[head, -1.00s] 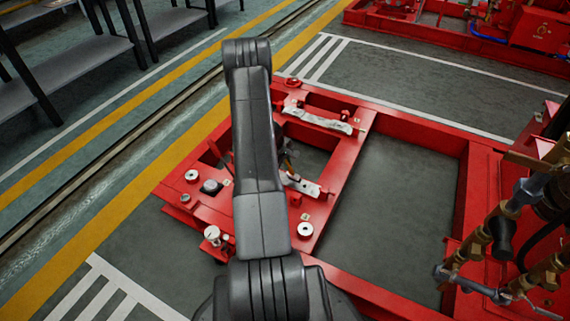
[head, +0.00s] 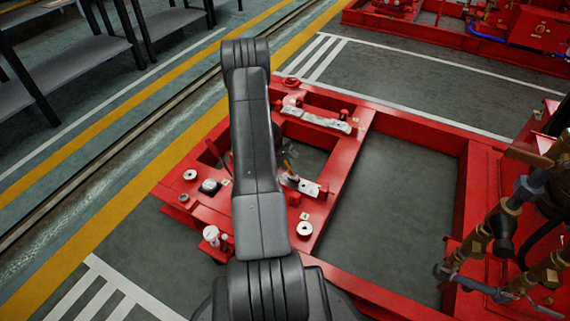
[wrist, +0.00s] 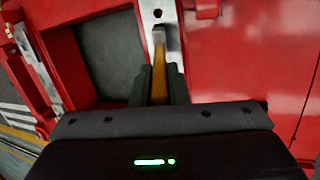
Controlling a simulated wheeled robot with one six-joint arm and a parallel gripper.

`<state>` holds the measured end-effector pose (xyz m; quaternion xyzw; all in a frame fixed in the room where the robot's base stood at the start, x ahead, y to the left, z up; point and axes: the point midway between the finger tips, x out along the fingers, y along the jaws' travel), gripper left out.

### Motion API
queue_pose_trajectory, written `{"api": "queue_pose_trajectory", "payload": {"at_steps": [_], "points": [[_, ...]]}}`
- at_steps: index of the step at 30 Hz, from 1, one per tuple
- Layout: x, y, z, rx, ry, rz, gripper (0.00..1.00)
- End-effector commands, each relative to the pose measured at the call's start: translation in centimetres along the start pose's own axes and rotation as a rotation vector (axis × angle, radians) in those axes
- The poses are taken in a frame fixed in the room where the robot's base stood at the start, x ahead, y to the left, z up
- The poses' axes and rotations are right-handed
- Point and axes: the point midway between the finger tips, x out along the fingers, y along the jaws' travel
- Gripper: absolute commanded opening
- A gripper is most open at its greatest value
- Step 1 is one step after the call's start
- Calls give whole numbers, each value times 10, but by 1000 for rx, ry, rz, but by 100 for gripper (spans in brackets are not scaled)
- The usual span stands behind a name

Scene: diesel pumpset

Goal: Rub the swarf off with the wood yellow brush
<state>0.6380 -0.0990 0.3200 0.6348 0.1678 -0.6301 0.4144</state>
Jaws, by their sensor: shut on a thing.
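My gripper (wrist: 160,82) is shut on the yellow wooden brush (wrist: 159,76), which points away from the wrist camera. The brush's pale end overlaps the bare metal strip (wrist: 157,14) on the red frame; whether it touches the strip is unclear. In the head view, a bit of the brush (head: 287,165) shows beside my arm, near the left end of the same strip (head: 309,188). My arm hides most of the gripper there. I cannot make out the swarf clearly in either view.
The red base frame (head: 342,180) has open bays with dark floor beneath. A second metal strip (head: 315,119) lies farther back. A white-topped pot (head: 211,233) and small round parts sit at the frame's left. Brass and steel piping (head: 500,225) stands at the right.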

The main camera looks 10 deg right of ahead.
Motion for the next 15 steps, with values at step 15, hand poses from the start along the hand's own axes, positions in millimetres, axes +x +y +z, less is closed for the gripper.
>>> {"api": "queue_pose_trajectory", "payload": {"at_steps": [15], "points": [[3, -2, -5, -1, 1, 1, 0]]}}
